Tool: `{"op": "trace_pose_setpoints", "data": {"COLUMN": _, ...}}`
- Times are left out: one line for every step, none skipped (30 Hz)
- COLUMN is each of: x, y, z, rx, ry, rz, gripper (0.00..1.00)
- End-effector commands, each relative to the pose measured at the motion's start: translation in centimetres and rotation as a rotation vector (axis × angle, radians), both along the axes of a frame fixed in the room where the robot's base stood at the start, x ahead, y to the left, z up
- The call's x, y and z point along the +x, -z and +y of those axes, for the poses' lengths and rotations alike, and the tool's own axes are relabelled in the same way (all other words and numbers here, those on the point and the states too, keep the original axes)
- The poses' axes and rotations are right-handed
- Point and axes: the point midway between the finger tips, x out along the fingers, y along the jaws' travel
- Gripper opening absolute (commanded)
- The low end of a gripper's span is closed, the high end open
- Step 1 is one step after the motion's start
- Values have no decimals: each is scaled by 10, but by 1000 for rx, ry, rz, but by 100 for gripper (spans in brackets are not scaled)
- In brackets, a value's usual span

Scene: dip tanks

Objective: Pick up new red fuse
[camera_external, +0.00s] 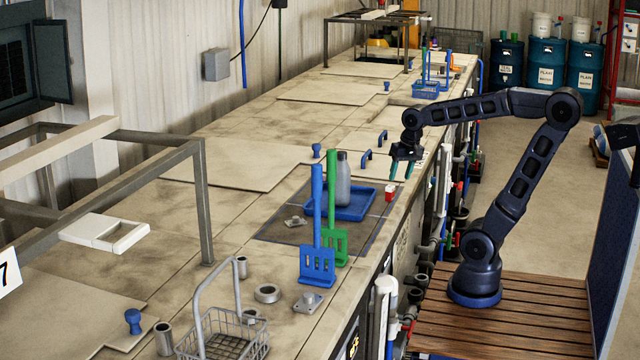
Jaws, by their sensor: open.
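A small red block with a whitish top (390,193), which looks like the red fuse, sits near the front edge of the long bench (230,225), just right of the blue tray. My gripper (401,169) hangs pointing down just above it and slightly to its right. Its two teal fingertips are apart, with nothing seen between them. The gripper and the red block look apart, but the exact gap in depth cannot be told from this view.
A blue tray (368,209) with a grey bottle (343,180) is left of the red block. Blue (317,265) and green (334,246) slotted paddles stand upright nearer the camera. A wire basket (225,345) is at the front. Pipes run below the bench edge.

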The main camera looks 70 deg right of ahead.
Motion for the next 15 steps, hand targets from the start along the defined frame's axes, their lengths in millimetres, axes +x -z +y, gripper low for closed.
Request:
{"op": "trace_pose_setpoints", "data": {"x": 9, "y": 2, "z": -13, "rx": 19, "ry": 90, "rz": 21, "gripper": 49}}
{"op": "trace_pose_setpoints", "data": {"x": 13, "y": 2, "z": -19, "rx": 29, "ry": 146, "rz": 31, "gripper": 49}}
{"op": "trace_pose_setpoints", "data": {"x": 19, "y": 3, "z": -29, "rx": 44, "ry": 223, "rz": 47, "gripper": 49}}
{"op": "trace_pose_setpoints", "data": {"x": 23, "y": 4, "z": -36, "rx": 55, "ry": 278, "rz": 57, "gripper": 49}}
{"op": "trace_pose_setpoints", "data": {"x": 27, "y": 5, "z": -43, "rx": 64, "ry": 336, "rz": 66, "gripper": 49}}
{"op": "trace_pose_setpoints", "data": {"x": 33, "y": 7, "z": -53, "rx": 77, "ry": 411, "rz": 80, "gripper": 49}}
{"op": "trace_pose_setpoints", "data": {"x": 37, "y": 8, "z": -61, "rx": 86, "ry": 470, "rz": 91, "gripper": 49}}
{"op": "trace_pose_setpoints", "data": {"x": 40, "y": 10, "z": -68, "rx": 95, "ry": 526, "rz": 100, "gripper": 49}}
{"op": "trace_pose_setpoints", "data": {"x": 44, "y": 12, "z": -79, "rx": 105, "ry": 599, "rz": 113, "gripper": 49}}
{"op": "trace_pose_setpoints", "data": {"x": 47, "y": 14, "z": -86, "rx": 113, "ry": 651, "rz": 123, "gripper": 49}}
{"op": "trace_pose_setpoints", "data": {"x": 50, "y": 16, "z": -93, "rx": 119, "ry": 700, "rz": 132, "gripper": 49}}
{"op": "trace_pose_setpoints", "data": {"x": 53, "y": 18, "z": -102, "rx": 126, "ry": 762, "rz": 141, "gripper": 49}}
{"op": "trace_pose_setpoints", "data": {"x": 55, "y": 19, "z": -108, "rx": 131, "ry": 804, "rz": 147, "gripper": 49}}
{"op": "trace_pose_setpoints", "data": {"x": 57, "y": 21, "z": -114, "rx": 135, "ry": 842, "rz": 156, "gripper": 49}}
{"op": "trace_pose_setpoints", "data": {"x": 59, "y": 22, "z": -120, "rx": 140, "ry": 887, "rz": 161, "gripper": 49}}
